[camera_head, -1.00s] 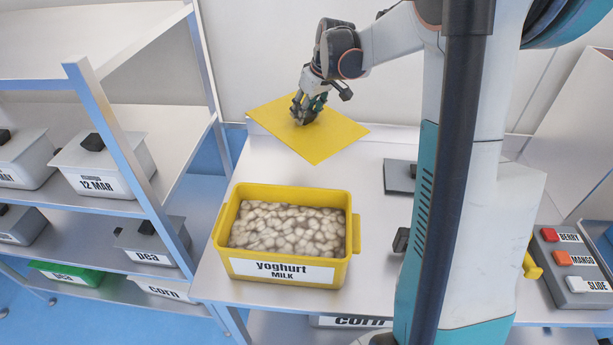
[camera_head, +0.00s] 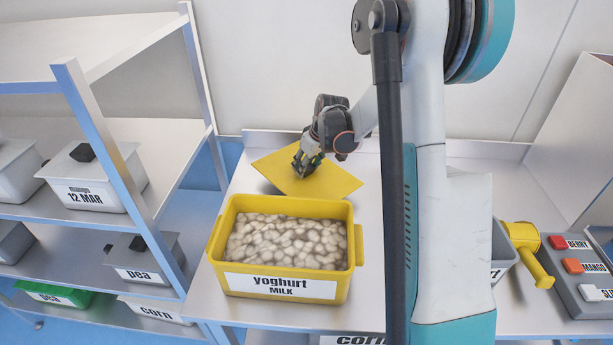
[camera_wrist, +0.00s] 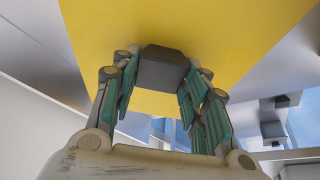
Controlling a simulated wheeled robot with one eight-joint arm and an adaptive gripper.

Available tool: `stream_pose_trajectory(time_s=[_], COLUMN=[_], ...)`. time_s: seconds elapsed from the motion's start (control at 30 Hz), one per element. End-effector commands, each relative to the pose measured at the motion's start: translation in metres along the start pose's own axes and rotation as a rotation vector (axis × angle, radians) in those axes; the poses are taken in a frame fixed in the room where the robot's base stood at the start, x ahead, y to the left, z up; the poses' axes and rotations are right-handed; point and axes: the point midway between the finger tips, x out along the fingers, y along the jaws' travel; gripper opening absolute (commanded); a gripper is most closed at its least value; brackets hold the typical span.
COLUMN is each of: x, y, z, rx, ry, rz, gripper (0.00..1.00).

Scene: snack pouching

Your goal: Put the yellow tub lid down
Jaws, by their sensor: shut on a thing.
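The yellow tub lid (camera_head: 338,184) is a flat yellow sheet at the back of the metal table, just behind the yellow tub. My gripper (camera_head: 305,166) is shut on the lid's dark knob. In the wrist view the lid (camera_wrist: 215,30) fills the top and its grey knob (camera_wrist: 163,68) sits between the fingers of my gripper (camera_wrist: 162,85). The lid looks low over the table; I cannot tell whether it touches. The yellow tub (camera_head: 283,287), labelled yoghurt MILK, stands open in front, full of pale lumpy pieces.
A shelf rack (camera_head: 90,120) with grey lidded tubs stands on the left. On the right are a yellow-handled scoop-like thing (camera_head: 528,250) and a button box (camera_head: 592,295) with labelled buttons. A wall closes the back of the table (camera_head: 250,180).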

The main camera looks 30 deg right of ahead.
Motion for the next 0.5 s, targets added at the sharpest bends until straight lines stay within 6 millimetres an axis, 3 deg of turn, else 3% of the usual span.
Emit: stream_pose_trajectory(time_s=[0.3, 0.5], x=[0.037, 0.037], y=[0.0, 0.0], z=[0.015, 0.015], rx=[0.0, 0.0], ry=[0.0, 0.0], rz=[0.0, 0.0], gripper=[0.14, 0.14])
